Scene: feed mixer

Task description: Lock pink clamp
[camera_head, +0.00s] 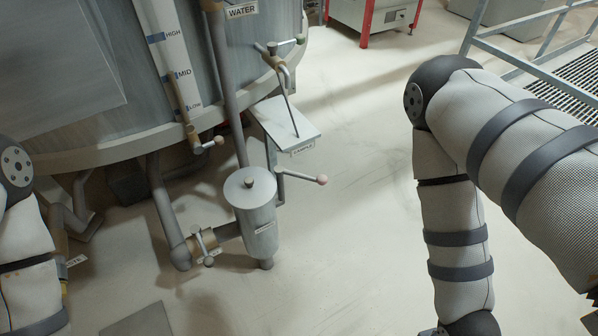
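A clamp lever with a pale pink ball knob (322,180) sticks out to the right of the grey cylindrical canister (253,215). The lever's grey arm (298,176) runs from an upright bracket beside the canister to the knob. I cannot tell from this view whether the clamp is locked. My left arm shows at the left edge and my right arm on the right side, both well apart from the lever. Both grippers are outside the picture.
The large grey tank (110,130) stands behind, with a WATER pipe (225,90). A small tray (288,125) sits by the pipe. The floor between canister and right arm is clear.

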